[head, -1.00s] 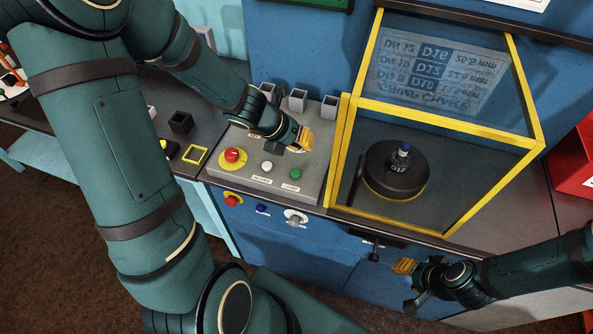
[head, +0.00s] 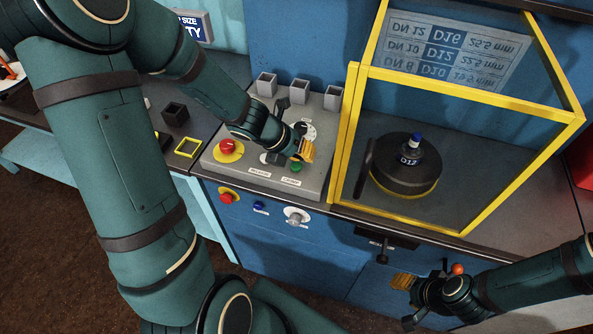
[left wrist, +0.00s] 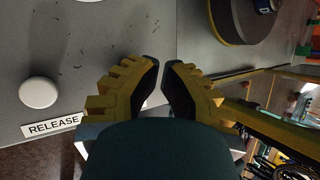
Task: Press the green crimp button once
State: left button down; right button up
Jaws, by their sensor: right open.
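The green crimp button (head: 296,166) sits at the front right of the grey control panel (head: 316,186), behind its label. My left gripper (head: 306,151) is right over it, with yellow fingers pointing down close to the button. I cannot tell whether they touch it. In the left wrist view the fingertips (left wrist: 161,64) are together with nothing between them, and the green button is hidden behind the gripper. The white release button (left wrist: 38,93) is to the left there, beside its RELEASE label. My right gripper (head: 402,282) is open and empty in front of the cabinet.
A red stop button (head: 228,147) on a yellow base is at the panel's left. Square grey holders (head: 300,91) stand behind. The yellow-framed clear guard (head: 347,140) rises close to the right of my left gripper, around the dark crimp head (head: 403,172).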

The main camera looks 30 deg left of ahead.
pick_arm(q)
jog(key=shift+f, duration=0.25)
dwell(1.2)
jog(key=shift+f+b, duration=0.4)
jog(key=shift+f+b, duration=0.45)
dwell(0.7)
jog(key=shift+r, duration=0.1)
jog(key=shift+r+p, duration=0.85)
jog(key=shift+p, duration=0.1)
notch_tip(320, 180, up, 5)
jog(key=p, duration=0.5)
